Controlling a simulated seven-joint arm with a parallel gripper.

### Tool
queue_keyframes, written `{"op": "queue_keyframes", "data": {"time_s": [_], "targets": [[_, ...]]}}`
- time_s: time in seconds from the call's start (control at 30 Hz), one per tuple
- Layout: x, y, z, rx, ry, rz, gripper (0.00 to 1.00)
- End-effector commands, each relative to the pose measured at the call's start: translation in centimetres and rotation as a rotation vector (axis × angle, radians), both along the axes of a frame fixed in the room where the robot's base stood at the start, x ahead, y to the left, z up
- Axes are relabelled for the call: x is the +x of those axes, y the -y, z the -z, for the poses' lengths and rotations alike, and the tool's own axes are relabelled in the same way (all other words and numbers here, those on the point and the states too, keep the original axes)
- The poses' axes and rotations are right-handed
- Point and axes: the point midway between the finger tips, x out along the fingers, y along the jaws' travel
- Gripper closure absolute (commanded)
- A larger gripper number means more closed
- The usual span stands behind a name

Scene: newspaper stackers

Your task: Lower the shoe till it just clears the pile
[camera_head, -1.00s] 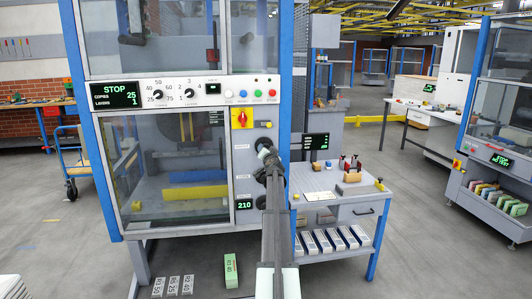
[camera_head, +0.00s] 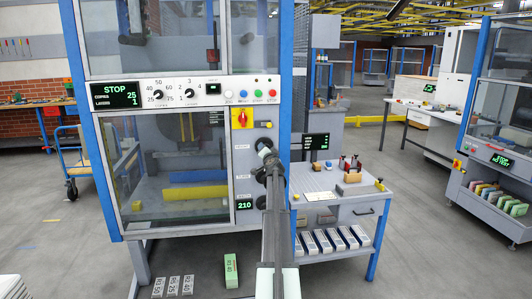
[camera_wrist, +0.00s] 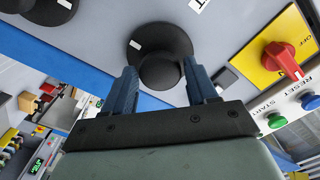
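My gripper (camera_head: 264,150) is at the control panel of the blue-framed machine (camera_head: 185,90). In the wrist view its two blue-grey fingers (camera_wrist: 160,68) stand apart on either side of a black round knob (camera_wrist: 160,42) with a white mark. I cannot tell whether they touch it. The arm hides much of the knob column in the head view. A small display (camera_head: 244,205) low on the panel reads 210. Behind the lower window lie a blue bar (camera_head: 198,176) and a yellow bar (camera_head: 195,193). I cannot clearly make out the shoe or the pile.
A yellow plate with a red switch (camera_wrist: 282,58) is close to the gripper; a green button (camera_wrist: 276,121) and a blue button (camera_wrist: 310,101) are near it. Another black knob (camera_wrist: 42,8) is at upper left. A grey bench (camera_head: 335,185) stands right of the machine.

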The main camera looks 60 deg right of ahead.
Motion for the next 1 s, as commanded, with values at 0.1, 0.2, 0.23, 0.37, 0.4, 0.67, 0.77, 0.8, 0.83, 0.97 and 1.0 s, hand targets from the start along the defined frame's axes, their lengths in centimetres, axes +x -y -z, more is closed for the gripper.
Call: {"op": "queue_keyframes", "data": {"time_s": [0.1, 0.2, 0.23, 0.37, 0.4, 0.67, 0.77, 0.8, 0.83, 0.97, 1.0], "targets": [[0.0, 0.0, 0.0, 0.0, 0.0, 0.0, 0.31], [0.0, 0.0, 0.0, 0.0, 0.0, 0.0, 0.24], [0.0, 0.0, 0.0, 0.0, 0.0, 0.0, 0.24], [0.0, 0.0, 0.0, 0.0, -0.001, -0.001, 0.24], [0.0, 0.0, 0.0, 0.0, -0.001, -0.001, 0.24], [-0.9, -0.9, 0.0, -0.001, -0.001, 0.0, 0.24], [-1.7, -1.8, 0.0, -0.001, -0.001, 0.0, 0.24], [-2.1, -2.2, 0.0, -0.001, -0.001, 0.0, 0.24], [-2.5, -2.6, 0.0, -0.001, -0.001, 0.0, 0.24], [-4.1, -4.3, 0.0, -0.001, -0.001, 0.0, 0.24], [-4.7, -4.9, 0.0, -0.001, 0.0, 0.001, 0.24]]}}
